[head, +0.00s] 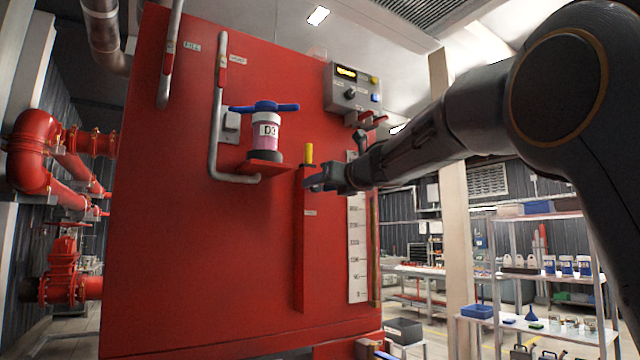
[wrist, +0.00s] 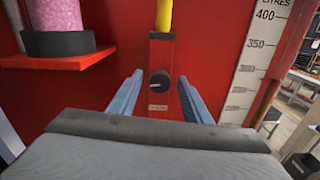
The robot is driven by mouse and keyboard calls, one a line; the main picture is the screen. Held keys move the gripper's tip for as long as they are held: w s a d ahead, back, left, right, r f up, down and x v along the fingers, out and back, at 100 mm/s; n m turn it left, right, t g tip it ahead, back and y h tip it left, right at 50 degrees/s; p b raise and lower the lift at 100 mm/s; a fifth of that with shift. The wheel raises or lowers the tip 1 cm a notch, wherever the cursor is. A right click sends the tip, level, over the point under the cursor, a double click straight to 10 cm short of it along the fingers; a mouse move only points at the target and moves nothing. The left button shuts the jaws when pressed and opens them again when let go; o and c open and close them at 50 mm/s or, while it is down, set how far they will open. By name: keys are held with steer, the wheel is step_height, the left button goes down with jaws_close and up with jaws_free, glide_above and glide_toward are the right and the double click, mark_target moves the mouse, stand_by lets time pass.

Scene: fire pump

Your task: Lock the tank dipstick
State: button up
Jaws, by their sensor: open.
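The dipstick shows as a yellow handle (head: 309,153) at the top of a narrow red vertical housing (head: 304,250) on the front of the red tank (head: 170,220). In the wrist view the yellow handle (wrist: 164,16) stands upright in the housing's top. Below it is a round dark knob (wrist: 160,87) with a light line across it, roughly horizontal, and a small label underneath. My gripper (head: 312,184) is open in front of the housing. In the wrist view its blue fingers (wrist: 162,82) stand on either side of the knob, apart from it.
Left of the housing, a red shelf (wrist: 60,61) carries a pink-filled container (head: 266,137) with a blue handle. A white litre scale (head: 357,250) runs down the tank on the right. A control box (head: 352,88) is above. A grey pipe (head: 214,130) runs at left.

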steer(key=c, duration=1)
steer(key=shift+c, duration=0.2)
steer(key=shift+m+p, duration=0.35)
steer(key=shift+m, duration=0.05)
steer(key=shift+d+f+m+p, duration=0.1)
steer(key=shift+m+p, duration=3.6)
steer(key=shift+m, duration=1.05)
steer(key=shift+f+m+p, duration=0.1)
steer(key=shift+m+p, duration=3.6)
steer(key=shift+m, duration=1.05)
